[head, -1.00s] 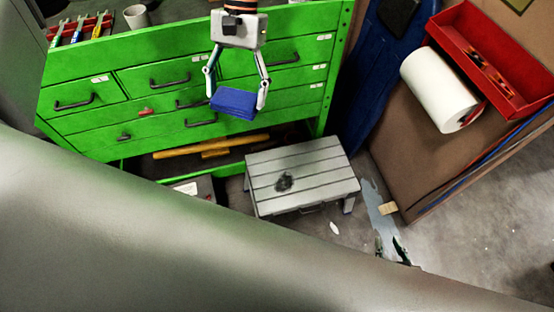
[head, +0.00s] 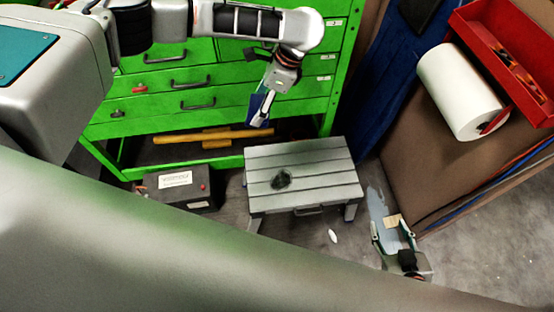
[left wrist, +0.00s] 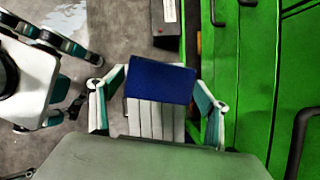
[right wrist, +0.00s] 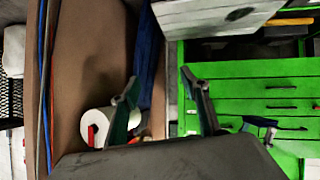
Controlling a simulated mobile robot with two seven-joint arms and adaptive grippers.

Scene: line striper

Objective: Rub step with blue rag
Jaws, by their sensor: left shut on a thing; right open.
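The grey slatted step (head: 325,165) stands on the floor in the head view, with a dark stain (head: 281,179) on its top. My left gripper (head: 262,112) is above and behind the step's left part, apart from it. It is shut on the blue rag (head: 254,108), a folded block that shows fully in the left wrist view (left wrist: 160,83). The step also shows in the right wrist view (right wrist: 205,18), stain included. My right gripper (head: 394,228) is open and empty, low to the right of the step. Its spread fingers show in the right wrist view (right wrist: 166,92).
A green drawer cabinet (head: 150,95) stands behind the step, with a yellow-handled tool (head: 215,137) on its bottom shelf. A dark box (head: 180,188) sits left of the step. A paper roll (head: 460,92) and red tray (head: 505,60) are at right. A white scrap (head: 333,236) lies on the floor.

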